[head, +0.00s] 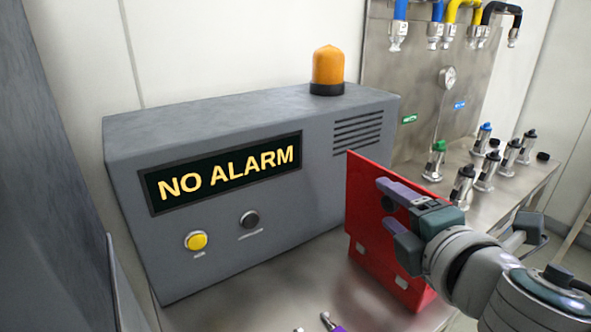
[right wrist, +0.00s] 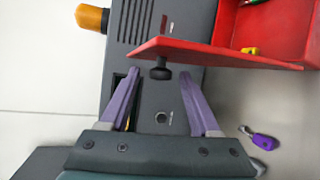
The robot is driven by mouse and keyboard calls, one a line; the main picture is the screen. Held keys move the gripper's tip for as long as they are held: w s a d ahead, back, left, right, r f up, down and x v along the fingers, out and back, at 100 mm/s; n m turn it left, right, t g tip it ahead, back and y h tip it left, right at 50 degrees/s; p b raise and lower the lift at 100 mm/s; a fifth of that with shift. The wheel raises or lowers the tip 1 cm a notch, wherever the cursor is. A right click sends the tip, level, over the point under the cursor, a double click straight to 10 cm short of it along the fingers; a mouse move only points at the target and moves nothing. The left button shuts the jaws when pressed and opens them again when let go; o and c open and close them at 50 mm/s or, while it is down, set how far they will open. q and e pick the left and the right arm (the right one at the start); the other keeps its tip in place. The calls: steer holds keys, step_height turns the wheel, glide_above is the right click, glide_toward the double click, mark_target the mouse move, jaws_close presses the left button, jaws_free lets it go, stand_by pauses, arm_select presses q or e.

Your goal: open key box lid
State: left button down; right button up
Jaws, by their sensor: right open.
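The red key box lid (head: 365,225) stands upright on the metal bench in the head view, with silver fittings along its lower edge. In the right wrist view the lid (right wrist: 215,55) shows nearly edge-on, standing out from the red key box (right wrist: 283,28), whose inside is visible with a small yellow item in it. A black knob (right wrist: 160,73) sticks out from the lid. My right gripper (head: 383,205) is open, its purple fingers on either side of the knob with gaps in the wrist view (right wrist: 160,90). The left gripper is not in view.
A grey alarm console (head: 300,215) reading "NO ALARM", with an orange beacon (head: 328,68), stands left of the lid. A purple-tagged key (right wrist: 258,138) lies on the bench. Several valve fittings (head: 485,170) stand at the right.

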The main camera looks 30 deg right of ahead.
steer(key=b+v, duration=0.1)
steer(key=v, duration=0.7)
steer(key=shift+s, duration=0.3)
steer(key=shift+a, duration=0.1)
